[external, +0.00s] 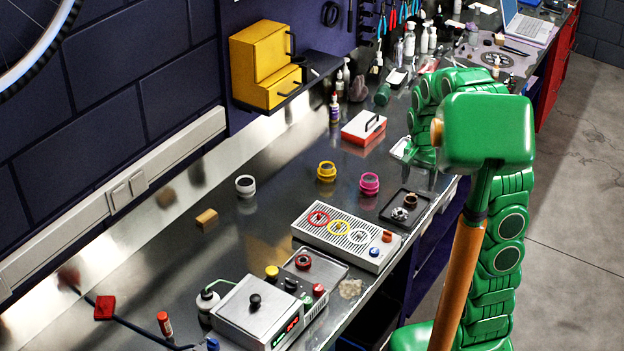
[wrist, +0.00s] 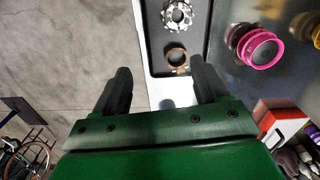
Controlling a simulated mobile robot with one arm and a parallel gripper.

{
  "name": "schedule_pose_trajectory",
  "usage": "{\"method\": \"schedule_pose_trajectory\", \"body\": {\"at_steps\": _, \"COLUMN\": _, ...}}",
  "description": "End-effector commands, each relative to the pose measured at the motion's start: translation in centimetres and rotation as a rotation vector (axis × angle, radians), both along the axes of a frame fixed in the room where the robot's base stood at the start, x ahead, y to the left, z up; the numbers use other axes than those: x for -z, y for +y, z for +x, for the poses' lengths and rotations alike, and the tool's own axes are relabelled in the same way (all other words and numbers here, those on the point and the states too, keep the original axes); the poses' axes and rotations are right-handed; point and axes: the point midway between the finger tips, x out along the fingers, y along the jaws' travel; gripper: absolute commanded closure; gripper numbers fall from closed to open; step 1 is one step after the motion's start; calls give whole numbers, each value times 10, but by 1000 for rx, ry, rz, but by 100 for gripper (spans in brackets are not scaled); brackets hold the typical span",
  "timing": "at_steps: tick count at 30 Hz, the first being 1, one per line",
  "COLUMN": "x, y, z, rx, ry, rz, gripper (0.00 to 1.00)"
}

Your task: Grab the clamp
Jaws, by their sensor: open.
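The clamp appears to be the small brown ring (wrist: 176,54) with a small lug, lying in a black tray (wrist: 199,12). In the external view the brown ring (external: 412,200) sits in the tray's back part, beside a silver toothed part (external: 399,214). My gripper (wrist: 162,80) is open and empty, with its two dark fingers spread apart. In the wrist view the ring is beyond the fingertips, nearer the right finger. In the external view my gripper (external: 433,178) hangs above the bench edge, close to the tray; my arm partly hides it.
A pink ring (external: 369,184) and a yellow ring (external: 326,171) stand left of the tray. A grey slotted box (external: 346,238) is in front of it. A red-and-white box (external: 363,128) stands behind. The bench's right edge drops to open floor.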

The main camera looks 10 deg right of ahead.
Motion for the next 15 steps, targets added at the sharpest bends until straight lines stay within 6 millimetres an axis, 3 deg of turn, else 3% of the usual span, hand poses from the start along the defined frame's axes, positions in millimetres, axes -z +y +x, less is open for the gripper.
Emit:
{"method": "schedule_pose_trajectory", "body": {"at_steps": 6, "x": 13, "y": 3, "z": 30, "rx": 64, "ry": -16, "rz": 0, "gripper": 27}}
{"method": "schedule_pose_trajectory", "body": {"at_steps": 15, "x": 32, "y": 3, "z": 34, "rx": 77, "ry": -15, "rz": 0, "gripper": 27}}
